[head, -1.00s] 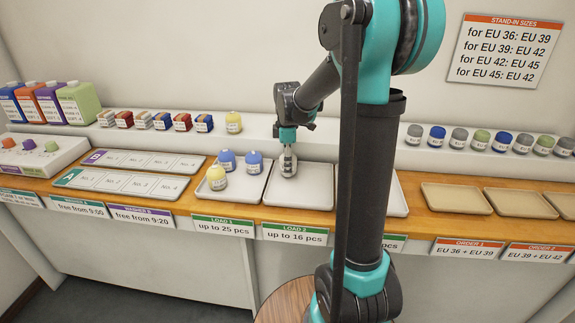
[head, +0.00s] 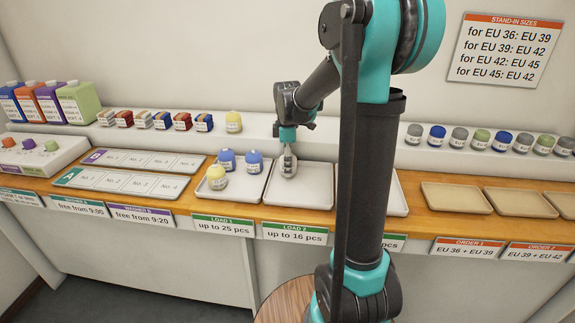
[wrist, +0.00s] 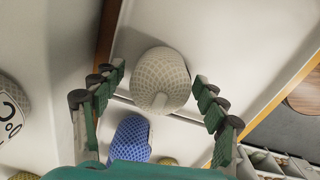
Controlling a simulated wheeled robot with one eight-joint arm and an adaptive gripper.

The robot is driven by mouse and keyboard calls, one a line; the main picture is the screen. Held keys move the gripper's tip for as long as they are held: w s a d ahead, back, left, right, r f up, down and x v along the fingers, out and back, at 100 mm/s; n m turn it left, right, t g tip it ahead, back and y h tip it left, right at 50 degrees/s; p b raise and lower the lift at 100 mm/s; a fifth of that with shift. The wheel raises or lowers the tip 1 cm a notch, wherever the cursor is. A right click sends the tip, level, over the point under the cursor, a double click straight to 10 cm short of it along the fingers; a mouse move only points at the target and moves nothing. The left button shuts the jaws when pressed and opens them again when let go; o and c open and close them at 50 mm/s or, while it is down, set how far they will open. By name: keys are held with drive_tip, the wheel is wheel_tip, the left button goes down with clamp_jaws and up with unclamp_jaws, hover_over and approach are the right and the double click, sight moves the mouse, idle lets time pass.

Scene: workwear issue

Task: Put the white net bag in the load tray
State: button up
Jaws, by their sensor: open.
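The white net bag (wrist: 160,75) lies between the fingers of my gripper (wrist: 160,98) in the wrist view. My gripper is open, with a finger on each side of the bag and visible gaps. In the head view the bag (head: 289,168) is at the LOAD 2 tray (head: 308,193), near its left back part, with my gripper (head: 288,152) right above it. It appears to rest in that tray, though its underside is hidden. The LOAD 1 tray (head: 232,197), to the left, holds two blue bags (head: 227,160) and a yellow bag (head: 217,178).
A third load tray (head: 398,200) is partly behind my arm. Order trays (head: 455,198) stand on the right. Several bags line the back ledge (head: 262,128). A blue bag (wrist: 130,138) is close to my gripper in the wrist view. The LOAD 2 tray's right side is clear.

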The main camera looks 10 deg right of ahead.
wheel_tip(320, 180, up, 12)
drive_tip(key=shift+s+f, duration=0.1)
drive_tip(key=shift+s, duration=0.05)
idle(0.5)
